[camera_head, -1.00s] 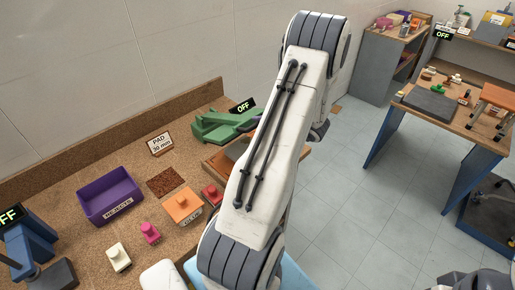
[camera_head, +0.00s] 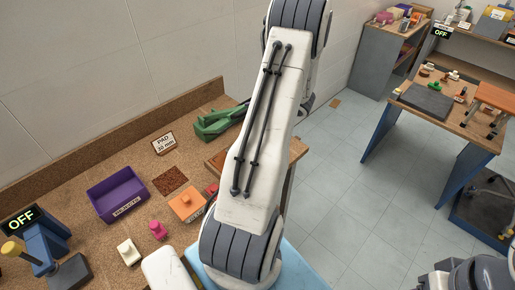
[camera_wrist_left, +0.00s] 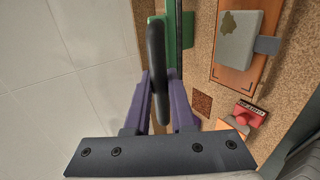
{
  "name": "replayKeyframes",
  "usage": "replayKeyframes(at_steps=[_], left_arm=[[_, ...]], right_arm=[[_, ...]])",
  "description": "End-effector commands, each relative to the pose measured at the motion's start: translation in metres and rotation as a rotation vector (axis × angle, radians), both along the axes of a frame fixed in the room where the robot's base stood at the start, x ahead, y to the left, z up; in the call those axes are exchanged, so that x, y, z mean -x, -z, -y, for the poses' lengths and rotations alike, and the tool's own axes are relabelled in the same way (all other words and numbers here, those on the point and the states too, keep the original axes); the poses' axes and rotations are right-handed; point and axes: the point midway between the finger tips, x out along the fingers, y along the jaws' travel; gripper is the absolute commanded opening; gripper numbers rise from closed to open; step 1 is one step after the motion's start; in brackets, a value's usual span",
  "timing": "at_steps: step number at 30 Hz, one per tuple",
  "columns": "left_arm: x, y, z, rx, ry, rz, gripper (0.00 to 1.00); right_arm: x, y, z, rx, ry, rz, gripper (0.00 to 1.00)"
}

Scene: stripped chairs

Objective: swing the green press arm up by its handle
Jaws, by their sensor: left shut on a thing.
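The green press (camera_head: 218,122) stands at the back of the cork-topped bench, left of my raised left arm, which hides part of it. Green parts of it (camera_wrist_left: 188,25) show at the top of the left wrist view. In that view a black handle (camera_wrist_left: 156,50) runs down between the two purple fingers of my left gripper (camera_wrist_left: 161,103), which is shut on it. In the head view my left arm hides this gripper and the handle. My right gripper is not in view.
A purple bin (camera_head: 117,195), a pad sign (camera_head: 164,142), an orange block (camera_head: 187,204) and small pink and cream pieces lie on the bench. A blue press (camera_head: 43,245) with an OFF sign stands at left. Open floor and another table (camera_head: 455,130) are at right.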

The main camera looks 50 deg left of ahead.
Motion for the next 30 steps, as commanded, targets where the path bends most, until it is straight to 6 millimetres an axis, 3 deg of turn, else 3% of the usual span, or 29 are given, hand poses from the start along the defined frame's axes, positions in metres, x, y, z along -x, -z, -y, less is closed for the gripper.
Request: replayKeyframes(at_steps=[11, 30], left_arm=[[0.000, -0.005, -0.003, 0.005, -0.003, 0.003, 0.00], [0.006, -0.058, -0.047, 0.112, -0.005, 0.014, 0.00]], right_arm=[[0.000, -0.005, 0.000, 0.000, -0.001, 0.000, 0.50], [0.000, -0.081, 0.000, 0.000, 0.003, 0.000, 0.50]])
